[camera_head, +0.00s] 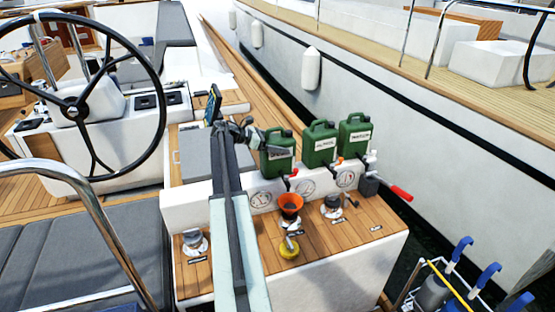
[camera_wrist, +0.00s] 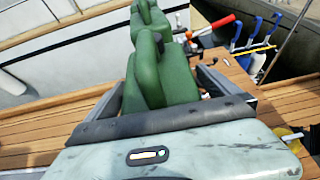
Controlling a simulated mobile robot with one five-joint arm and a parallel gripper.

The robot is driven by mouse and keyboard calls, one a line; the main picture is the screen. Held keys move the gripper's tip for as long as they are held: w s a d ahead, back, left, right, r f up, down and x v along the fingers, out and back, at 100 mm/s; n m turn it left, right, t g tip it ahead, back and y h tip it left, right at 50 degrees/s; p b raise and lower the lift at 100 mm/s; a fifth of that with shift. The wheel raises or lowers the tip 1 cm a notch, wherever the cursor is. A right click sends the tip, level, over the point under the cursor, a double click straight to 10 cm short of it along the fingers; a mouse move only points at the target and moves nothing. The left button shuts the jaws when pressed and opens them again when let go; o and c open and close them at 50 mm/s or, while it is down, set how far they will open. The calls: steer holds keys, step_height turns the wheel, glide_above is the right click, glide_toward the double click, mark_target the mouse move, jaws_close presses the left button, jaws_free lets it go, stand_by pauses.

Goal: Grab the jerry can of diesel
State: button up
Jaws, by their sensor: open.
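Three green jerry cans stand in a row on the white ledge of the cockpit box: a left one (camera_head: 279,164), a middle one (camera_head: 319,150) and a right one (camera_head: 352,143). Each has a white label, too small to read surely, so I cannot tell which holds diesel. My gripper (camera_head: 262,138) is at the left can's upper left side, partly overlapping it. In the wrist view the nearest can (camera_wrist: 165,75) fills the space between the open jaws of my gripper (camera_wrist: 165,90); contact cannot be told. Another can (camera_wrist: 148,16) shows behind it.
An orange funnel (camera_head: 290,203) and deck fittings sit on the wooden top (camera_head: 325,238) before the cans. A red-handled tool (camera_head: 400,193) sticks out right. A steering wheel (camera_head: 78,108) stands left. Another boat's white hull (camera_head: 420,135) lies beyond.

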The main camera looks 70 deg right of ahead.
steer(key=c, duration=2)
steer(key=shift+c, duration=0.2)
steer(key=shift+r, duration=0.2)
